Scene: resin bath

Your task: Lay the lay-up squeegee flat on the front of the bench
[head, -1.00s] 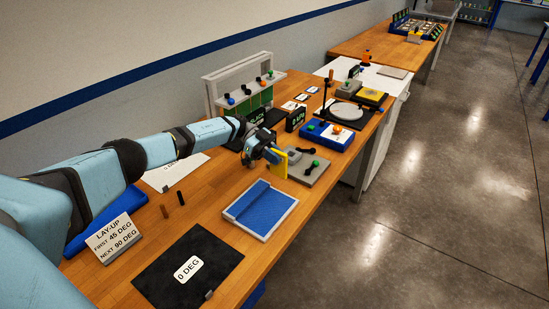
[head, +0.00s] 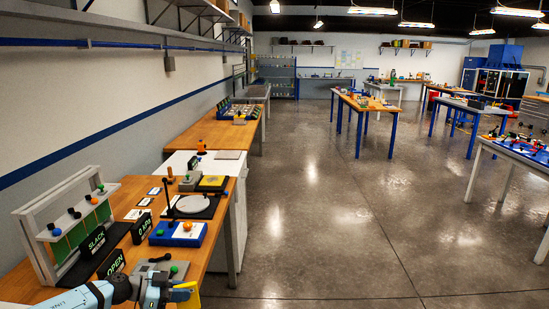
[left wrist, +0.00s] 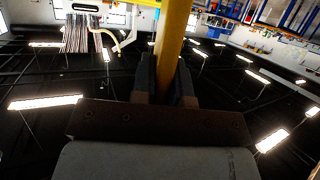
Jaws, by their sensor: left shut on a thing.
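The yellow lay-up squeegee (head: 190,295) is at the bottom edge of the head view, in my left gripper (head: 178,292). The gripper is shut on it and holds it by the bench (head: 212,258), near a grey block with a green knob (head: 173,270). In the left wrist view the squeegee (left wrist: 171,42) stands out as a yellow bar between the dark fingers (left wrist: 166,85). The lower part of the squeegee is cut off in the head view. My right gripper is not in view.
A white frame with coloured knobs (head: 68,225) stands at the left of the bench, beside black display blocks (head: 110,264). The floor (head: 300,215) to the right is clear.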

